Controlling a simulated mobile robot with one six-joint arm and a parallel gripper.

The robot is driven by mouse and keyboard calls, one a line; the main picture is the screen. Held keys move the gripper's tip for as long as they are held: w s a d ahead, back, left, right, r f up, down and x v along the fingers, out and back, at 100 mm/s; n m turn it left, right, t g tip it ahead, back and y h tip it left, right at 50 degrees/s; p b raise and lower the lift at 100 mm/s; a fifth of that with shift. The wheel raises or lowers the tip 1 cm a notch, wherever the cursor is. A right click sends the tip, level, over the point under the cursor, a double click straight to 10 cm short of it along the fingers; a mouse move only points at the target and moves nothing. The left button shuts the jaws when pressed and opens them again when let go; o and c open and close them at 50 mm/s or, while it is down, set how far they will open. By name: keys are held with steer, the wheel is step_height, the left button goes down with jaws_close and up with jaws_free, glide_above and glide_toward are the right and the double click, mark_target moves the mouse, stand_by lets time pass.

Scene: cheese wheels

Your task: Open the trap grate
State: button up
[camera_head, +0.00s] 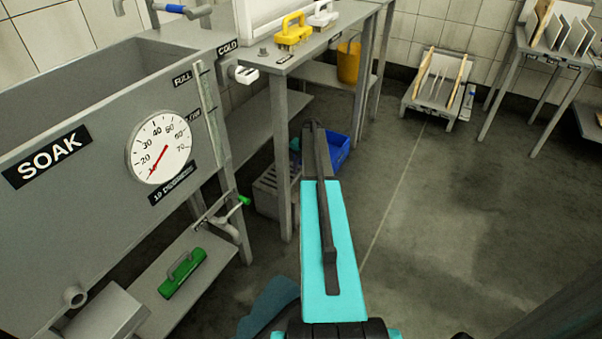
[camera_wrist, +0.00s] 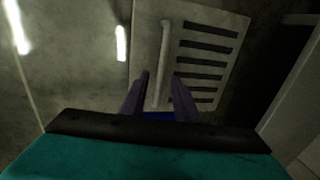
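The trap grate (camera_wrist: 205,60) is a pale grey panel with a column of dark slots, ahead of my gripper in the wrist view. A long upright bar handle (camera_wrist: 164,55) runs along its left part. My gripper (camera_wrist: 160,92) is open, its two dark fingers apart, with the handle's lower end showing between them. I cannot tell whether the fingers touch the handle. In the head view, a slotted grey box (camera_head: 272,192) stands on the floor under the bench. My arm covers the area beside it, and my gripper is not clearly seen there.
The SOAK tank (camera_head: 60,165) with its dial (camera_head: 160,147) stands at the left. A bench leg (camera_head: 280,150) rises close to the slotted box. A blue crate (camera_head: 340,152) sits behind my arm. A rack (camera_head: 437,88) stands at the back; the floor (camera_head: 460,220) to the right is clear.

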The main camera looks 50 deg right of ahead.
jaws_close()
stand_by(0.3)
